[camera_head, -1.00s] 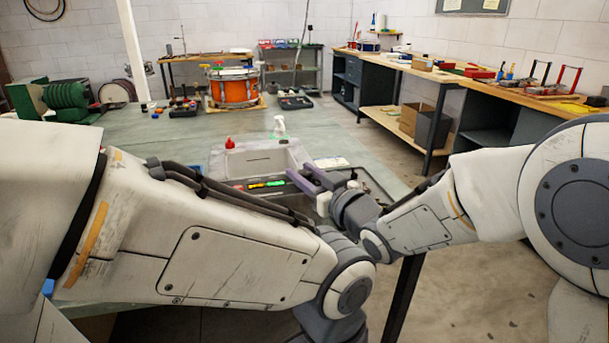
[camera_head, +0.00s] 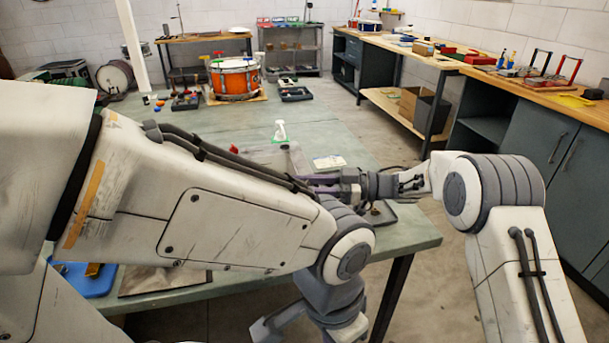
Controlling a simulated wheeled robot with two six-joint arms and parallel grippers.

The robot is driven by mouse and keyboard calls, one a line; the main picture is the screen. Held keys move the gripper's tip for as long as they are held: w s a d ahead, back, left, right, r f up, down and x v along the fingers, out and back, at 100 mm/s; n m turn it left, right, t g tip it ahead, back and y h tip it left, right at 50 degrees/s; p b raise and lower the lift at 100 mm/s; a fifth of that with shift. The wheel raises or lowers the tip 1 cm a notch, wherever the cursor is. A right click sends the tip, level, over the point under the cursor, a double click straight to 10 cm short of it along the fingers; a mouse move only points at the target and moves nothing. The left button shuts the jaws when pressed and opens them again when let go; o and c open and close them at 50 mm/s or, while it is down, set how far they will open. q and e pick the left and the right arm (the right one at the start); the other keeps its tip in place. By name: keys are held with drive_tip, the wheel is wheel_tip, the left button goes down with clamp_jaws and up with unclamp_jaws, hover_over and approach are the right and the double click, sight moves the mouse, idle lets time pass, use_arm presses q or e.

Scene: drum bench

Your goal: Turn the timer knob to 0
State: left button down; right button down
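I cannot make out a timer or its knob; my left arm covers much of the bench's near middle. My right gripper (camera_head: 325,184) reaches leftward over the bench, low beside a white card. Its purple-grey fingers are partly hidden behind my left arm, so their opening is unclear. My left gripper (camera_head: 272,327) hangs at the bottom centre, in front of the bench edge. One grey finger shows there, and the rest is cut off or hidden, so its opening is unclear too.
The green bench (camera_head: 415,232) has a white spray bottle (camera_head: 280,131) and a white card (camera_head: 328,163). A blue tray (camera_head: 90,282) lies at its near left. An orange drum (camera_head: 234,80) stands at the far end. Open floor lies right of the bench.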

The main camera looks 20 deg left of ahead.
drive_tip(key=shift+n+g+h, duration=1)
drive_tip(key=shift+n+g, duration=0.5)
drive_tip(key=shift+g, duration=0.7)
drive_tip(key=shift+r+n+g+p, duration=0.1)
drive_tip(key=shift+n+g+p, duration=0.2)
drive_tip(key=shift+n+g, duration=0.1)
drive_tip(key=c, duration=0.5)
unclamp_jaws()
